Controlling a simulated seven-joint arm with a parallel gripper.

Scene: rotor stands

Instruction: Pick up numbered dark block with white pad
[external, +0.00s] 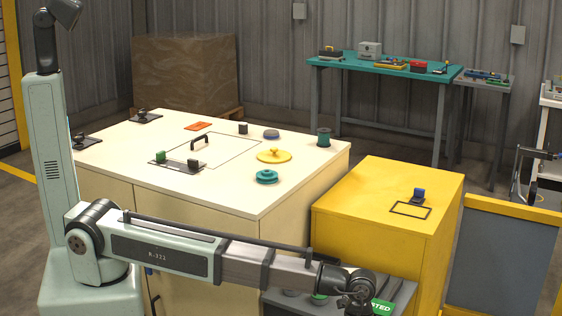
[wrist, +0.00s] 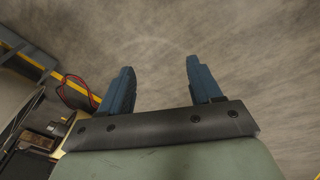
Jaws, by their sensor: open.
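A small dark block (external: 243,129) stands on the cream table top toward the back. Another dark block (external: 193,164) sits at the right end of a dark plate on the table, with a green block (external: 160,156) at its other end. No number or white pad can be made out on either dark block, so I cannot tell which is the named one. My gripper (wrist: 160,65) is open and empty in the wrist view, its two blue fingers apart over grey floor. In the external view my arm's wrist end is low at the front, away from the blocks.
The cream table (external: 110,150) also holds a teal stepped disc (external: 266,177), a yellow disc (external: 274,157), a teal spool (external: 323,138) and a black handle (external: 200,142). A yellow cabinet (external: 375,215) with a small blue-and-dark item (external: 418,195) stands at right.

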